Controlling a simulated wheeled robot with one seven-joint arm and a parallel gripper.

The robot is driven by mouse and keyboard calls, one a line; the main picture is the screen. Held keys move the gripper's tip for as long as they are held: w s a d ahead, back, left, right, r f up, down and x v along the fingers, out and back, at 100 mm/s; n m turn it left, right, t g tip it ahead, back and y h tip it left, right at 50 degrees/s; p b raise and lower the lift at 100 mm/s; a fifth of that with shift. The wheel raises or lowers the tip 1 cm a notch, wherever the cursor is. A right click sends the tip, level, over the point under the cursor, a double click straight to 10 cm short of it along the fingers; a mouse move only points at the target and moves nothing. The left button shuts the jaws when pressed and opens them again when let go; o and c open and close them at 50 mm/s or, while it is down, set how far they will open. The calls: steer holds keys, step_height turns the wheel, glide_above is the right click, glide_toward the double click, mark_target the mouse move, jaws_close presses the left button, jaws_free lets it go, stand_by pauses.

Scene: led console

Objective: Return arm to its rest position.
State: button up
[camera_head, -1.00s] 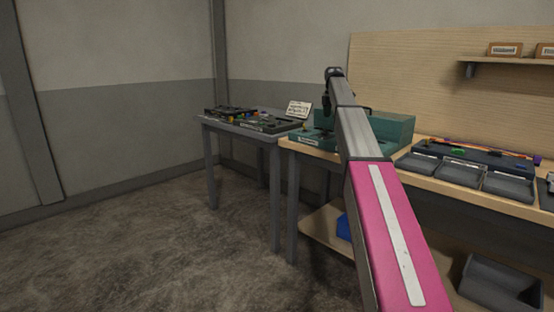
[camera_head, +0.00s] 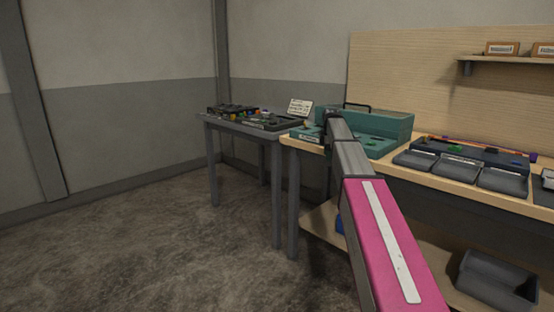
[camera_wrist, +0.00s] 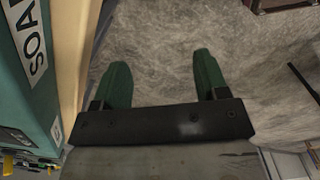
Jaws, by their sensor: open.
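My gripper (camera_wrist: 163,82) shows in the wrist view with its two green fingers spread apart and nothing between them. Bare floor lies beyond the fingertips. In the head view my arm reaches forward over the workbench's left end, and the arm itself hides the gripper. In the wrist view, a teal case (camera_wrist: 35,85) with white lettering stands to the left of the fingers, apart from them. The teal case also shows in the head view (camera_head: 385,125), behind the end of my arm.
The wooden workbench (camera_head: 420,172) runs along the right and holds several grey trays (camera_head: 458,170). A grey side table (camera_head: 240,130) with parts and a small sign (camera_head: 300,107) stands to its left. A grey bin (camera_head: 497,283) sits on the lower shelf. The left floor is clear.

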steer(key=s+a+f+m, duration=0.2)
steer(key=s+f+m, duration=0.6)
steer(key=s+f, duration=0.8)
steer(key=s+a+f+m, duration=0.2)
steer(key=s+f+m, duration=0.7)
steer(key=s+f, duration=0.8)
steer(key=s, duration=0.4)
steer(key=shift+s+a+f, duration=0.2)
steer(key=shift+s+a, duration=0.05)
steer(key=shift+a, duration=0.1)
